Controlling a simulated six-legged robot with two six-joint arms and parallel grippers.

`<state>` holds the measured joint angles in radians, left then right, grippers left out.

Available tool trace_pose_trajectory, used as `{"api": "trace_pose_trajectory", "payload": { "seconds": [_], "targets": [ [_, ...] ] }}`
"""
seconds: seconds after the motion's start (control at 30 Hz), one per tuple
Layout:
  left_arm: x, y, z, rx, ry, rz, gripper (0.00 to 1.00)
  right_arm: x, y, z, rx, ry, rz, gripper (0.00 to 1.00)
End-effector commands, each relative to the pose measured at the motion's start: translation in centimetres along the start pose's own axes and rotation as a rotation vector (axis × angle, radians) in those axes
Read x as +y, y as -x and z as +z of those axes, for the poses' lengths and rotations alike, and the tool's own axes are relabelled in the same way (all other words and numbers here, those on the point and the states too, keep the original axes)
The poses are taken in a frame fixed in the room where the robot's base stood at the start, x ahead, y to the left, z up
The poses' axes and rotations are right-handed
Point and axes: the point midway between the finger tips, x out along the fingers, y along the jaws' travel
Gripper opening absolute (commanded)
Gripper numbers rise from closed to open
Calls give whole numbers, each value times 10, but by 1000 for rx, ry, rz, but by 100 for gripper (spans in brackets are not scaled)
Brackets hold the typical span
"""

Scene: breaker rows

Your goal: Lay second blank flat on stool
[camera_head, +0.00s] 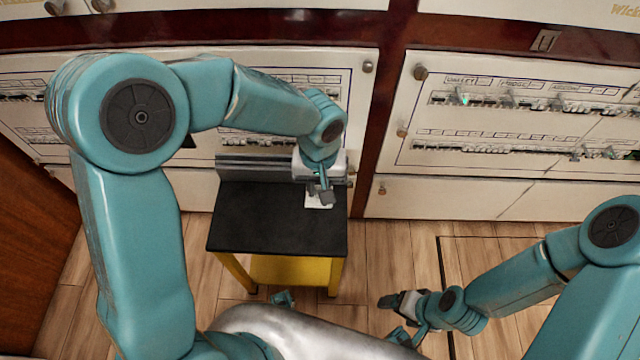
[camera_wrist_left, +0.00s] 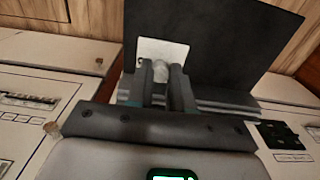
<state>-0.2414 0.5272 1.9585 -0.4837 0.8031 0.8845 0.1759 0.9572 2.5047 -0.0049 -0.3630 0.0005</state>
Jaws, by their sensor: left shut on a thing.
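The stool has a black top (camera_head: 270,225) and yellow legs, and stands in front of the panels. Its black top also fills the upper part of the left wrist view (camera_wrist_left: 225,40). A small white blank (camera_head: 314,202) is over the stool top's back right part. It shows as a white plate with a pale knob in the left wrist view (camera_wrist_left: 150,47). My left gripper (camera_head: 322,192) is shut on the blank's knob. I cannot tell whether the plate touches the top. My right gripper (camera_head: 388,302) is low over the floor, away from the stool; its jaws are unclear.
White breaker panels (camera_head: 520,120) with rows of switches stand behind, in dark red frames. A grey ledge (camera_head: 250,168) runs along the stool's back edge. The front and left of the stool top are bare. Wooden floor (camera_head: 395,250) lies open to the right.

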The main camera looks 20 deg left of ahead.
Motion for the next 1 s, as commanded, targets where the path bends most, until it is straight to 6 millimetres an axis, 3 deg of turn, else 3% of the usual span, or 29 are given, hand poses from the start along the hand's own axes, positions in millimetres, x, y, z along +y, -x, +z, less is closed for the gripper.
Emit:
{"api": "trace_pose_trajectory", "payload": {
  "seconds": [0.6, 1.0],
  "targets": [
    [0, -77, 0, 0, 0, 0, 0, 23, -64, -1, 0, 0, 0, 79],
    [0, -83, 0, 0, 0, 0, 0, 25, -68, -1, 0, 0, 0, 79]
  ]
}}
